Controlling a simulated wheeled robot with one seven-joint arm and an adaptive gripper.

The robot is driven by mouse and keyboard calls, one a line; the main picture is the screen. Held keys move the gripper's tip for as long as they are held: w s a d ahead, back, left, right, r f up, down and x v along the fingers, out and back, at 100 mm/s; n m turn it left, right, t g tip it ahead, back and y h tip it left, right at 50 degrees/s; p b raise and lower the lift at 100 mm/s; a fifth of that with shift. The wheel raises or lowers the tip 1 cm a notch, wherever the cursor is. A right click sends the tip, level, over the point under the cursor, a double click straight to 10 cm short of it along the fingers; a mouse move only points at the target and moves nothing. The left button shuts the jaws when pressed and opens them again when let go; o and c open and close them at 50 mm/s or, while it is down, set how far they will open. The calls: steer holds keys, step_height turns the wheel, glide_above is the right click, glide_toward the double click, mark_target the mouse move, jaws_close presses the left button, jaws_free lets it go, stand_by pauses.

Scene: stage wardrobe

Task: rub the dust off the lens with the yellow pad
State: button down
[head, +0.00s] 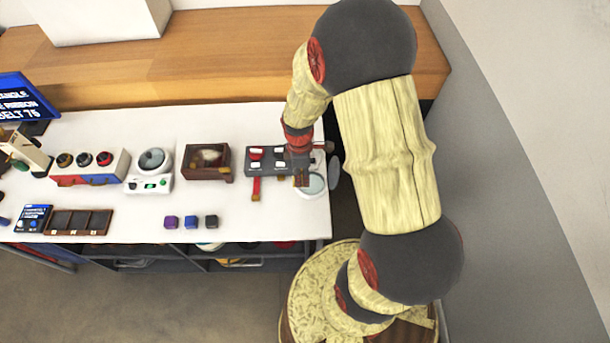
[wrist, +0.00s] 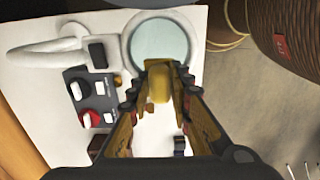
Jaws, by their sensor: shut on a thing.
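The lens (wrist: 160,40) is a pale blue-green disc in a white ring on a white arm, at the top middle of the wrist view. In the head view the lens (head: 317,184) lies at the table's right end, partly behind my gripper (head: 302,178). In the wrist view my gripper (wrist: 161,78) is shut on the yellow pad (wrist: 159,86). The pad's front end is at the ring's near edge in the picture; I cannot tell whether it touches. I cannot make out dust on the lens. The pad is not clear in the head view.
A dark grey switch panel (head: 266,169) with red and white switches stands just left of the lens. A brown box (head: 190,172), a white device (head: 150,184) and small cubes (head: 191,222) are farther left.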

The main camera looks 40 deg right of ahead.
steer(key=shift+r, duration=0.1)
steer(key=shift+r+p, duration=2.3)
steer(key=shift+r, duration=0.65)
steer(key=shift+r+p, duration=1.15)
steer(key=shift+r, duration=0.35)
